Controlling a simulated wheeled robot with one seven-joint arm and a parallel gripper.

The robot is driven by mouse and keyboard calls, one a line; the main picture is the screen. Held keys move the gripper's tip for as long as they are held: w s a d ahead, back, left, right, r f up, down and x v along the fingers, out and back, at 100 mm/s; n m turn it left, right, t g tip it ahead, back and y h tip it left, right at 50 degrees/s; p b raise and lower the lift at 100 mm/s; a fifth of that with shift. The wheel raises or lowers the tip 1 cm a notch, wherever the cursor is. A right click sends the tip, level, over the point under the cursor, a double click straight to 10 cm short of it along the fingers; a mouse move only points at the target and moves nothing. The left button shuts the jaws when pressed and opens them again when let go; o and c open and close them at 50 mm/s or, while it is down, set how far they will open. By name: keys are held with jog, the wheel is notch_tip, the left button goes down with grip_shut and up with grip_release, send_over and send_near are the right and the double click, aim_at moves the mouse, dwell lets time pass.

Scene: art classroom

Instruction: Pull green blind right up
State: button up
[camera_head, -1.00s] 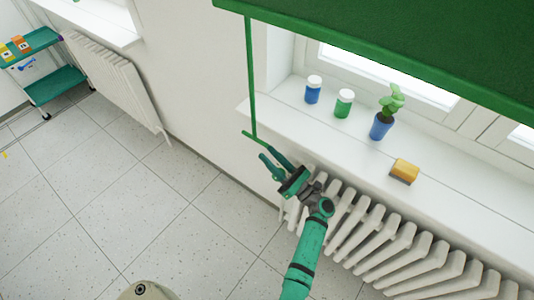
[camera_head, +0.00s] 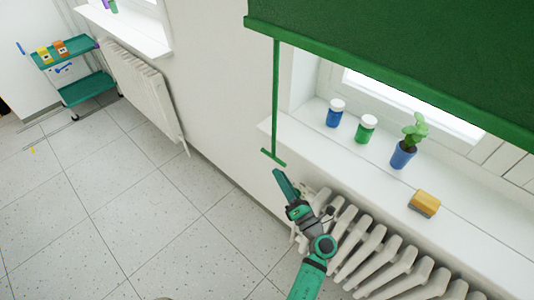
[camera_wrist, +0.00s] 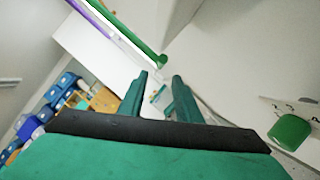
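The green blind (camera_head: 400,60) hangs at the upper right in the head view, over the upper part of the window. From its left end a thin green pull rod (camera_head: 276,95) hangs down to a short crossbar handle (camera_head: 273,157) beside the sill's left end. My gripper (camera_head: 279,174) is just below the handle in the picture, seen nearly edge-on; they look apart. In the wrist view my gripper (camera_wrist: 160,83) has its two fingers apart with nothing between them. A green bar (camera_wrist: 145,50) ends just beyond the fingertips, likely the handle.
The white sill (camera_head: 350,160) holds a blue jar (camera_head: 335,113), a green jar (camera_head: 366,128), a potted plant (camera_head: 404,153) and a yellow sponge (camera_head: 424,204). A white radiator (camera_head: 370,250) is below, beside my arm.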

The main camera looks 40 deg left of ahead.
aim_at(267, 152)
jog(key=x, duration=1)
jog(key=shift+s, duration=0.1)
jog(key=shift+w+a+r, duration=0.15)
jog(key=shift+w+a, duration=0.05)
jog(key=shift+a, duration=0.05)
grip_shut()
